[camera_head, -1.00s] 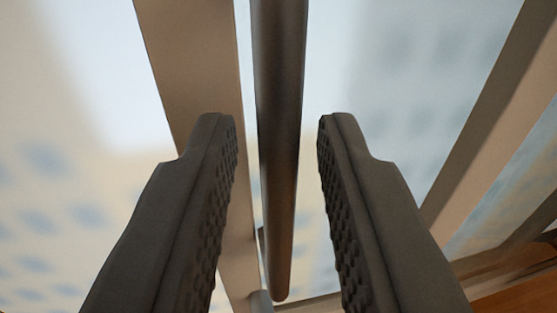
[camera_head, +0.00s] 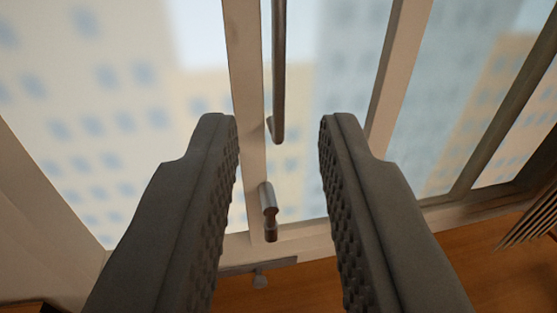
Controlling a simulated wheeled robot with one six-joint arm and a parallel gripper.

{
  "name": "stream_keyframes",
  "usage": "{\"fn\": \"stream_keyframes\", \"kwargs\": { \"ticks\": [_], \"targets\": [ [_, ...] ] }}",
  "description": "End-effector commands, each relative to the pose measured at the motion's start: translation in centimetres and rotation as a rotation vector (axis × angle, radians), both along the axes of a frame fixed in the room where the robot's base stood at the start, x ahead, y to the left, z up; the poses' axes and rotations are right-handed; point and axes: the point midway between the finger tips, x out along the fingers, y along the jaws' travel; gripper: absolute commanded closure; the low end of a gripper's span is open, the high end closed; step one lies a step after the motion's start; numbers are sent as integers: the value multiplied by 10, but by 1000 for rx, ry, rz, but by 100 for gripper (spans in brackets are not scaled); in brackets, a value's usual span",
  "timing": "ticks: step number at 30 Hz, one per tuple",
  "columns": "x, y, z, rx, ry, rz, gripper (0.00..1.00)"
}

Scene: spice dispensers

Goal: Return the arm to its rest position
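My gripper (camera_head: 279,122) is open and empty. Its two dark, textured fingers stand apart in the lower middle of the view. A long dark vertical door handle (camera_head: 279,65) shows beyond the fingers, in the gap between them. The handle is apart from both fingers. The rest of my arm is not in view.
A pale-framed glass door (camera_head: 246,110) stands ahead, with a small metal latch (camera_head: 269,205) below the long handle. Blurred buildings show through the glass. A wooden floor (camera_head: 420,270) runs along the bottom, with a slatted grille (camera_head: 530,222) at the right edge.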

Motion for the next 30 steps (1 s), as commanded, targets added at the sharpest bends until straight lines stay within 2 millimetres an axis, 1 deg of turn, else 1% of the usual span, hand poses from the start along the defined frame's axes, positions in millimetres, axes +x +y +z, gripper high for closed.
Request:
{"fn": "stream_keyframes", "kwargs": {
  "ticks": [3, 6, 19, 22, 23, 26, 29, 30],
  "targets": [
    [-8, 0, 0, 0, 0, 1, 75],
    [-11, -1, 0, 0, 0, 0, 75],
    [-12, -1, 0, 0, 0, 0, 75],
    [-16, -5, -1, 2, 2, -2, 75],
    [-19, -7, -2, 1, 4, -3, 75],
    [-36, -22, -6, 0, 14, -9, 75],
    [-62, -42, -15, -3, 31, -17, 75],
    [-74, -50, -19, -2, 37, -20, 75]
  ]
}}
